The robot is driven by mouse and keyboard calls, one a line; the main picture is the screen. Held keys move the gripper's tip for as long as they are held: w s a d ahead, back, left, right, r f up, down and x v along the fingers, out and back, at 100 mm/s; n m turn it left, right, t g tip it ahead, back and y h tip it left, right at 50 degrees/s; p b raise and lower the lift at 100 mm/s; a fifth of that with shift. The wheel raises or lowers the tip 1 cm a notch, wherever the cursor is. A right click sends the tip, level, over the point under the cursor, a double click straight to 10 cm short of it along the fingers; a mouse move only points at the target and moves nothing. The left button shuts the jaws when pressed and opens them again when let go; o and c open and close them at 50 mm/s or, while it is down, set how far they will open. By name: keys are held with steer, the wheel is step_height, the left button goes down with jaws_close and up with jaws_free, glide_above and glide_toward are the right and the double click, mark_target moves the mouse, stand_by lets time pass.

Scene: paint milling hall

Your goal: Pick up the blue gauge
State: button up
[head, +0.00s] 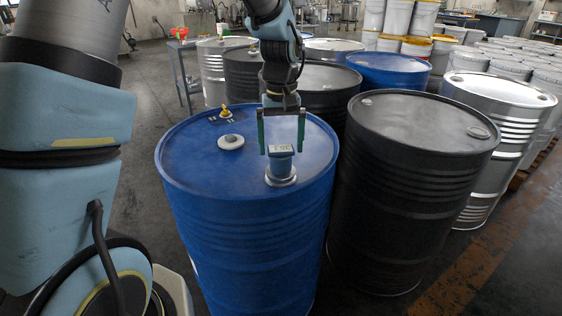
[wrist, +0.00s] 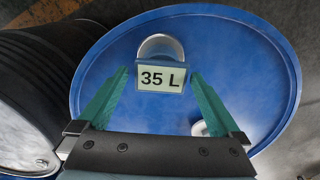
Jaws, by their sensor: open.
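The blue gauge (head: 281,165) stands upright on a round silver base near the edge of the blue drum's (head: 215,185) lid, with a small display on top. In the wrist view its display (wrist: 161,79) reads "35 L". My gripper (head: 281,148) is above the drum lid, pointing down, its two green fingers apart on either side of the gauge's top. In the wrist view the gripper (wrist: 158,85) is open with the gauge head between or just beyond the fingertips. I cannot tell whether a finger touches it.
A round grey cap (head: 231,142) and a small yellow fitting (head: 226,112) sit on the same lid. A black drum (head: 418,190) stands close at right, with a silver drum (head: 495,130) beyond. More drums stand behind. Open floor lies at left.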

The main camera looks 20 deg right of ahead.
mark_target(281, 160)
steer(key=shift+f+p, duration=0.95)
steer(key=shift+f, duration=1.65)
steer(key=c, duration=1.5)
step_height(281, 160, up, 10)
steer(key=shift+w+f+b, duration=0.1)
steer(key=shift+b, duration=0.95)
step_height(281, 160, up, 11)
steer(key=p, duration=0.8)
steer(key=shift+p, duration=0.3)
